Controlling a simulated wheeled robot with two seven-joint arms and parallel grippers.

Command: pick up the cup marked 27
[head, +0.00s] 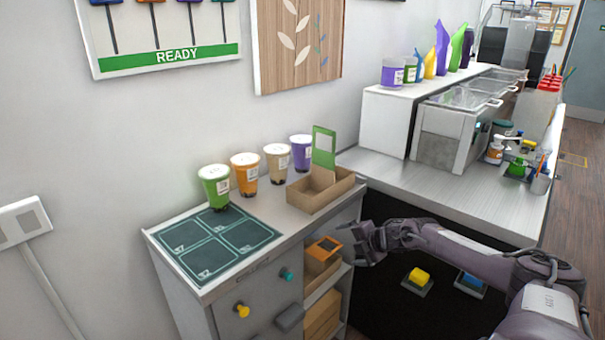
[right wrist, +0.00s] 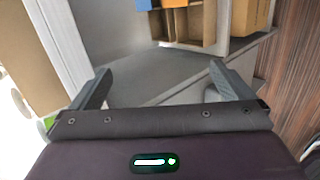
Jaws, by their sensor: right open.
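Several lidded cups stand in a row on the white cabinet top in the head view: a green cup (head: 215,186), an orange cup (head: 245,174), a brown cup (head: 277,162) and a purple cup (head: 302,152). Each carries a small white label. The labels are too small to read, so I cannot tell which cup is marked 27. My right gripper (head: 347,244) is open and empty, beside the cabinet's right side and below its top, apart from all the cups. Its two spread fingers show in the right wrist view (right wrist: 160,88). My left gripper is not in view.
A dark green mat (head: 219,239) with numbered squares lies in front of the cups; the green cup stands at its back edge. A cardboard tray (head: 320,190) with a green-edged card stands right of the cups. Open shelves (head: 322,270) hold boxes beside my right gripper.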

